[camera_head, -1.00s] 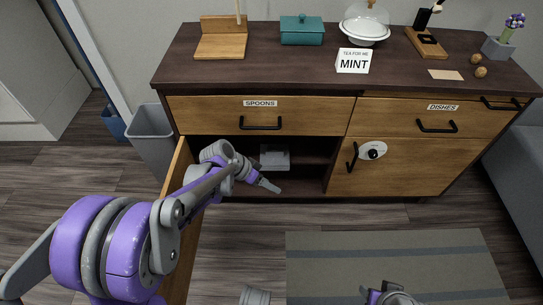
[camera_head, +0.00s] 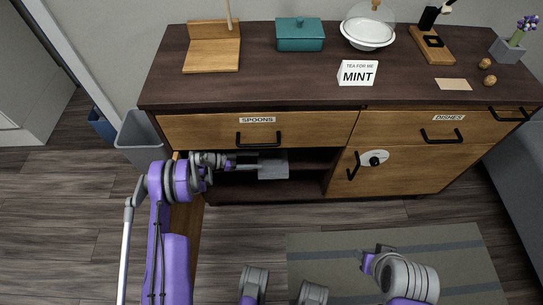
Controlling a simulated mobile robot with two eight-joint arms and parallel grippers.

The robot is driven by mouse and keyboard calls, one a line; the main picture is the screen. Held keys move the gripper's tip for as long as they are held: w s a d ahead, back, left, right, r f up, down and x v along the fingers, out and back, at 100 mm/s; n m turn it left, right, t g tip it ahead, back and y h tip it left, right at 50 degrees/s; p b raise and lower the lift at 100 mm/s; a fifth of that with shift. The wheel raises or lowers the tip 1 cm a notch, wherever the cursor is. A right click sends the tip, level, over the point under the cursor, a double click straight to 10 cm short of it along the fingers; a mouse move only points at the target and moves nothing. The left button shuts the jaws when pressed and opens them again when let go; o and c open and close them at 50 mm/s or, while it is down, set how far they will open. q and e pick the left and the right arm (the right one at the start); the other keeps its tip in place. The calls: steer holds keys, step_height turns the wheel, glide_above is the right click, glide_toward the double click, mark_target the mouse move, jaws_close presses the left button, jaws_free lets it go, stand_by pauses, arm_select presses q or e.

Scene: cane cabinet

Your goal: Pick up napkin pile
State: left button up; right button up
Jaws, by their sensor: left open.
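The napkin pile (camera_head: 274,171) is a small pale grey stack on the shelf inside the open lower left compartment of the cabinet. My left arm reaches in through the opening from the left. My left gripper (camera_head: 247,166) is open and lies just left of the pile, with its fingers pointing right at the pile's left side. I cannot tell whether the fingers touch or straddle it. My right gripper (camera_head: 373,256) is low over the rug, far from the pile, and its fingers are too unclear to read.
The open cabinet door (camera_head: 187,222) stands left of the opening, partly behind my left arm. The spoons drawer (camera_head: 300,130) is shut just above. The dishes-side door (camera_head: 400,168) is shut at right. A grey bin (camera_head: 146,140) stands at left. The rug (camera_head: 330,262) is clear in front.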

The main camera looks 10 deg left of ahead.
mark_target(271, 160)
arm_select(q)
steer(key=x, duration=0.2)
steer(key=shift+d+f, duration=0.15)
steer(key=shift+d, duration=0.05)
steer(key=x, duration=0.2)
steer(key=b+x, duration=0.1)
steer(key=x, duration=0.2)
steer(key=shift+w+a+f, duration=0.15)
steer(key=shift+w+a, duration=0.05)
steer(key=shift+w, duration=0.2)
jaws_close()
stand_by(0.8)
